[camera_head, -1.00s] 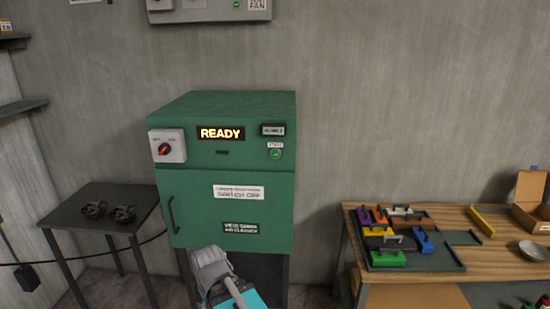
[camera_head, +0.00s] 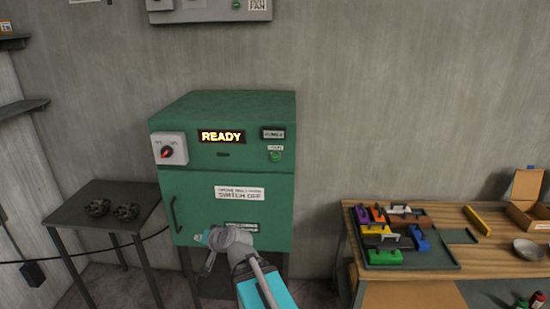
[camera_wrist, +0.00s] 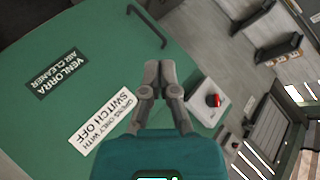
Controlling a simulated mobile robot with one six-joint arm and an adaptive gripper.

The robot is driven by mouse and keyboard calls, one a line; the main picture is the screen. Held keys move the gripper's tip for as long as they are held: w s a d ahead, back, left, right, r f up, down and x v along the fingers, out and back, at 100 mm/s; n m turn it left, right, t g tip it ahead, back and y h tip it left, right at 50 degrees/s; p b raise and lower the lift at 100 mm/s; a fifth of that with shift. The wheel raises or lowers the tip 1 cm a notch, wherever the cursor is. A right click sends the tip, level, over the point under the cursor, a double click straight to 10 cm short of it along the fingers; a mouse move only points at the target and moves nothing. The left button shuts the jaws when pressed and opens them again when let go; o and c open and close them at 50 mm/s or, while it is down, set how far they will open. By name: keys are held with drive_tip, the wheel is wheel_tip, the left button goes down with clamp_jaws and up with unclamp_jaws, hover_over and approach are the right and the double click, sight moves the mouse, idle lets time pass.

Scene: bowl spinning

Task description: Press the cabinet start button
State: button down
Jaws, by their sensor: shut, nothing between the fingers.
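A green cabinet (camera_head: 195,207) stands against the wall with its door shut and a lit "READY" display (camera_head: 221,136). The green start button (camera_head: 275,156) is at the upper right of its front panel, below a small label. A red rotary switch on a white box (camera_head: 168,149) is at the upper left; it also shows in the wrist view (camera_wrist: 213,101). My gripper (camera_wrist: 160,66) is shut and empty in front of the cabinet door. In the head view my arm covers part of the lower door label, and the fingertips are hard to make out. The start button is not visible in the wrist view.
A dark side table (camera_head: 75,218) with two small dark objects stands left of the cabinet. The space before the upper panel is clear.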

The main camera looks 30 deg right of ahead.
sight(275, 158)
drive_tip(key=w+d+r+m+t+h+p, duration=0.25)
drive_tip(key=d+r+m+t+h, duration=0.45)
drive_tip(key=d+r, duration=0.45)
drive_tip(key=s+d+r+m+g+h+p, duration=0.1)
drive_tip(key=s+d+m+g+h, duration=0.1)
drive_tip(key=d+m+h, duration=0.2)
drive_tip(key=s+d+r+m+g+h+p, duration=0.1)
drive_tip(key=s+d+m+g+h, duration=0.1)
drive_tip(key=d+m, duration=0.6)
drive_tip(key=shift+s+d+r+h, duration=0.45)
drive_tip(key=shift+d+h, duration=0.35)
drive_tip(key=shift+h, duration=0.1)
drive_tip(key=x, duration=1.4)
drive_tip(key=shift+f, duration=0.1)
